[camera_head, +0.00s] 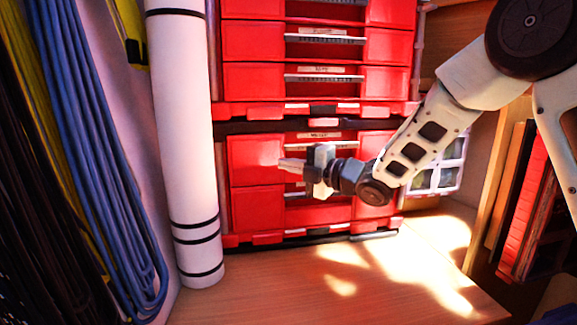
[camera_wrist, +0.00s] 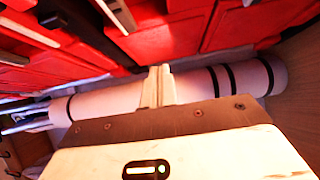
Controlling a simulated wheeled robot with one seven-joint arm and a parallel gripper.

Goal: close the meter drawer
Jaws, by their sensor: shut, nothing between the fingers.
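A stack of red drawers stands at the back in the head view. The lower red unit's upper drawer (camera_head: 254,159) has a small label at its top middle; it looks like the meter drawer, but the lettering is too small to be sure. Its middle is partly hidden behind my gripper, and I cannot tell how far out it stands. My gripper (camera_head: 281,164) is shut and empty, pointing left in front of that drawer's face. I cannot tell whether it touches. In the wrist view the shut fingers (camera_wrist: 160,74) are below red drawer fronts (camera_wrist: 165,42).
A white roll (camera_head: 187,150) with black bands stands left of the drawers and shows in the wrist view (camera_wrist: 195,84). Blue coiled lines (camera_head: 90,150) hang farther left. The wooden surface (camera_head: 255,290) in front is clear. Red-edged items (camera_head: 527,200) stand at right.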

